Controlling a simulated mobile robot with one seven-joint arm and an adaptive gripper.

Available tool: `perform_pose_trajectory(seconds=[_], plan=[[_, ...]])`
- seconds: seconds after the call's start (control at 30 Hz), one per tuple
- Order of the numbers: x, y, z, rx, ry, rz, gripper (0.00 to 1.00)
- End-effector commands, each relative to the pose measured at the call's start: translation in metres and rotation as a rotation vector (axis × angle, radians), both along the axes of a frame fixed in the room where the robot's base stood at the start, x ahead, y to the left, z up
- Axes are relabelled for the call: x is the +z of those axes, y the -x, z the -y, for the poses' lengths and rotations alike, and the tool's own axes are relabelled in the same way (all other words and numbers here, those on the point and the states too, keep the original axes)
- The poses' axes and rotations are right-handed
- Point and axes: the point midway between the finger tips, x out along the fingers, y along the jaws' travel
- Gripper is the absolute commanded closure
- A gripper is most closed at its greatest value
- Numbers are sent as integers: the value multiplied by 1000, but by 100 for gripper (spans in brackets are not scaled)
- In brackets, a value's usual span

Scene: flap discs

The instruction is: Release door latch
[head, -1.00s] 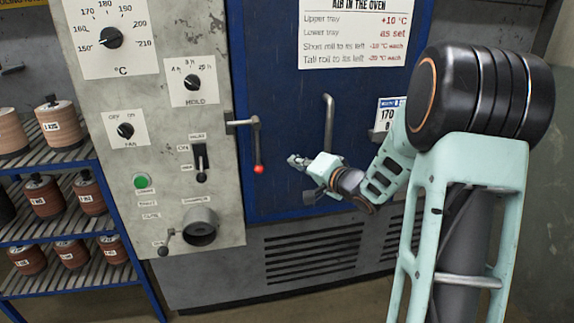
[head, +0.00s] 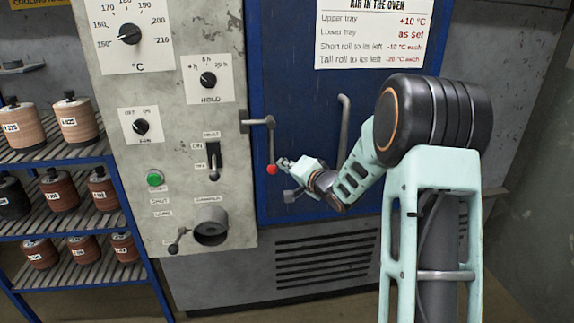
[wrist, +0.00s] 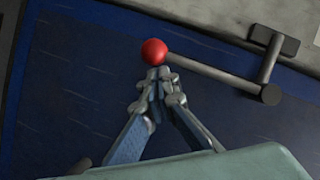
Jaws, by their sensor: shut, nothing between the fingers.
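The door latch (head: 270,140) is a grey bent lever at the left edge of the blue oven door (head: 300,90). Its arm hangs down and ends in a red ball knob (head: 272,169). In the wrist view the latch arm (wrist: 215,74) runs from its pivot to the red knob (wrist: 154,52). My gripper (head: 284,162) is shut and empty, with its fingertips just right of the knob in the head view. In the wrist view the fingertips (wrist: 158,76) lie right at the knob; I cannot tell whether they touch it.
A vertical door handle (head: 343,125) stands right of the latch. The grey control panel (head: 170,60) with dials and switches is to the left. A rack (head: 60,145) of labelled rolls stands farther left. A vented panel (head: 325,255) is below the door.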

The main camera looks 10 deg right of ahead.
Motion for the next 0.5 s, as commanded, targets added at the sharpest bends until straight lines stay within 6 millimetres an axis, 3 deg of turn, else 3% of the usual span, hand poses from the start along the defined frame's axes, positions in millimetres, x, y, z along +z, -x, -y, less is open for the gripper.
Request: perform_pose_trajectory(seconds=[0.5], plan=[[-2,0,-9,0,-73,-1,100]])
